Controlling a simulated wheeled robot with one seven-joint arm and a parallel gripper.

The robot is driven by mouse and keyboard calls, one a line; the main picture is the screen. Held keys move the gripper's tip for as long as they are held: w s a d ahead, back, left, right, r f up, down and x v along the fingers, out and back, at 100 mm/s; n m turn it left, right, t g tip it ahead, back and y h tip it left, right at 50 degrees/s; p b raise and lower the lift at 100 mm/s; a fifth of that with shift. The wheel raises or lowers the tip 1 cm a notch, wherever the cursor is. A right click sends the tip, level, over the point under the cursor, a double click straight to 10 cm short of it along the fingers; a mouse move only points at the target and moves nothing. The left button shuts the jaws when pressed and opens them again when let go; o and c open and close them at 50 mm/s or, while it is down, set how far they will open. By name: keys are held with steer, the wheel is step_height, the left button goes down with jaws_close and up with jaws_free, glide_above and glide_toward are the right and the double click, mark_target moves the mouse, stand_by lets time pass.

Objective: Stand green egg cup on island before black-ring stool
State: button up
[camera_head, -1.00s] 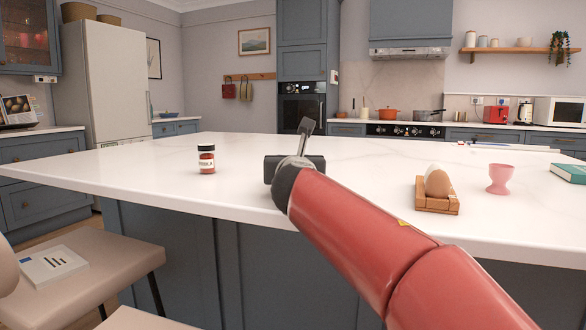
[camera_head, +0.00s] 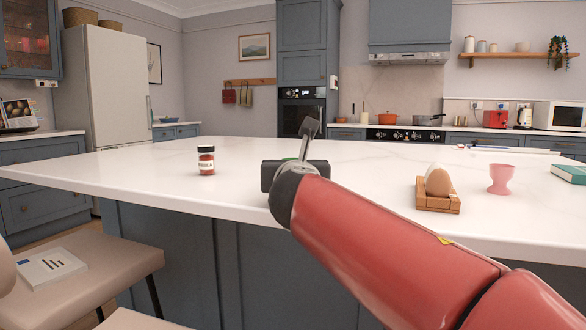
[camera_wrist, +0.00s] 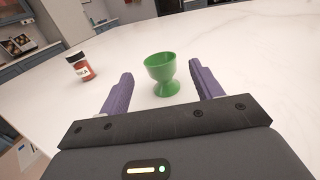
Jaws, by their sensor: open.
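The green egg cup (camera_wrist: 160,70) stands upright and empty on the white island top (camera_wrist: 220,100) in the wrist view. My gripper (camera_wrist: 161,72) is open, with one purple finger on each side of the cup and visible gaps between. In the head view my gripper (camera_head: 294,176) is low over the island's near edge and hides all but a green sliver of the cup (camera_head: 291,159). Beige stools stand at the lower left, one with a booklet on its seat (camera_head: 110,262). No black ring shows on them in these views.
The island between is clear.

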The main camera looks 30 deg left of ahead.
steer(key=v, duration=0.6)
steer(key=shift+s+d, duration=0.1)
steer(key=shift+s, duration=0.1)
